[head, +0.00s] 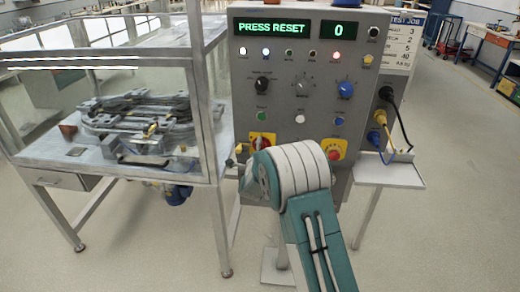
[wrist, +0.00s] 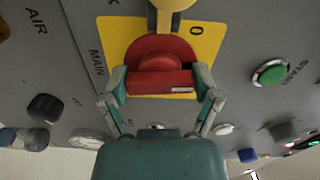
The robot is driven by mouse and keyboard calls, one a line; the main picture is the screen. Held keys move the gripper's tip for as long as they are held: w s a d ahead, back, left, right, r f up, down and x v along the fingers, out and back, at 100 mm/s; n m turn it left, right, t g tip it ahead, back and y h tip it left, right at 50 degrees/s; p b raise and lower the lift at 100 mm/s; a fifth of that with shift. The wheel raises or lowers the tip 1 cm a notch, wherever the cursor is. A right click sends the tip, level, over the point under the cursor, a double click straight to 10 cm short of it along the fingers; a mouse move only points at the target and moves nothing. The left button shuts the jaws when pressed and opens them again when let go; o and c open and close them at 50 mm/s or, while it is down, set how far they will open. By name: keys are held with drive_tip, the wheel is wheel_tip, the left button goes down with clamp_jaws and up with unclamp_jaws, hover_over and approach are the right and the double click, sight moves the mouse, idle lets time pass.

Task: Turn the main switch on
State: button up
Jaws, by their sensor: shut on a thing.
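The main switch (wrist: 158,48) is a red rotary handle on a yellow plate (wrist: 212,40), seen close up in the wrist view with "MAIN" and "0" marked near it. My gripper (wrist: 160,84) is shut on the handle, with one finger at each side of its lower edge. In the head view the red switch (head: 264,142) shows on its yellow plate at the lower left of the grey panel. My arm hides part of it, and my fingers cannot be made out there.
The panel's display (head: 270,28) reads "PRESS RESET", and the counter beside it (head: 340,29) reads 0. A red button on yellow (head: 335,151) is right of my wrist. A green button (wrist: 271,72) is near the switch. A clear-walled enclosure (head: 130,100) stands left; a small shelf (head: 392,172) is right.

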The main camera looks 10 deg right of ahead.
drive_tip(key=shift+f+m, duration=0.2)
drive_tip(key=shift+m, duration=0.3)
drive_tip(key=o, duration=1)
drive_tip(key=shift+d+f, duration=0.1)
drive_tip(key=shift+c, duration=0.2)
drive_tip(key=shift+s, duration=0.15)
drive_tip(key=v, duration=1.1)
drive_tip(key=shift+s+a, duration=0.25)
drive_tip(key=shift+s, duration=0.05)
